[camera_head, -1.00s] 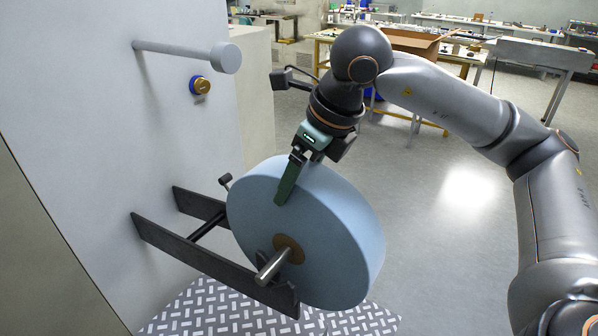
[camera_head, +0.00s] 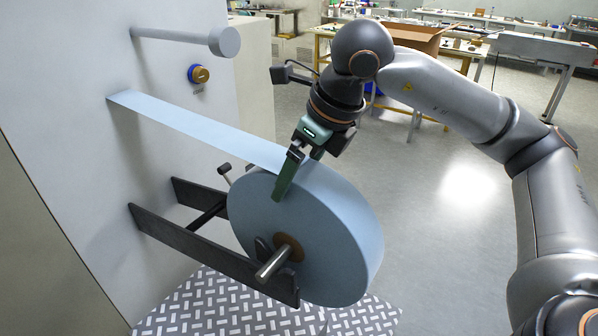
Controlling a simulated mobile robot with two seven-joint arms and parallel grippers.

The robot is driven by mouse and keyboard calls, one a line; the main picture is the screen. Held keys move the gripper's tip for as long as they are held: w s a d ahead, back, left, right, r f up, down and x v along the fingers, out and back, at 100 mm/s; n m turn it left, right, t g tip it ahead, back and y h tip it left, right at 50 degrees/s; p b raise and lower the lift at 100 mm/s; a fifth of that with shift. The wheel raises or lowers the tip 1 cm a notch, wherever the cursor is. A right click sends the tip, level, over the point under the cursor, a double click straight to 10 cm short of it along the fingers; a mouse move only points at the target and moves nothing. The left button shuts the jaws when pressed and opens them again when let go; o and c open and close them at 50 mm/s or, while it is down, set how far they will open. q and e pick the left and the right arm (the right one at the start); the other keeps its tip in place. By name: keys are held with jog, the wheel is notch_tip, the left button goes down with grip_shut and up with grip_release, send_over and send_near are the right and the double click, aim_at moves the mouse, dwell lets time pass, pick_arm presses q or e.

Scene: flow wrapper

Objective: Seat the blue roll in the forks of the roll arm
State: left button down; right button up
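The large blue roll (camera_head: 335,225) stands upright at the free end of the roll arm (camera_head: 205,250), two dark parallel bars reaching out from the machine wall. Its shaft (camera_head: 272,263) with a brown core lies between the prongs of the near bar's fork. The far fork is hidden behind the roll. My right gripper (camera_head: 298,178) points down over the roll's top rim, one green finger along the near face and the other mostly hidden on the far side. I cannot tell whether the fingers press on it. My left gripper is out of view.
A pale blue web (camera_head: 195,127) runs from the roll's top to the machine wall (camera_head: 60,110). Above it a grey rod with a round end (camera_head: 222,41) sticks out, beside a blue-and-gold knob (camera_head: 199,74). A patterned plate (camera_head: 215,300) lies below; open floor (camera_head: 450,250) is at right.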

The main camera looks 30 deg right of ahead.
jog(key=shift+f, duration=0.2)
jog(key=v, duration=1.3)
jog(key=shift+p, duration=0.4)
jog(key=shift+f, duration=0.1)
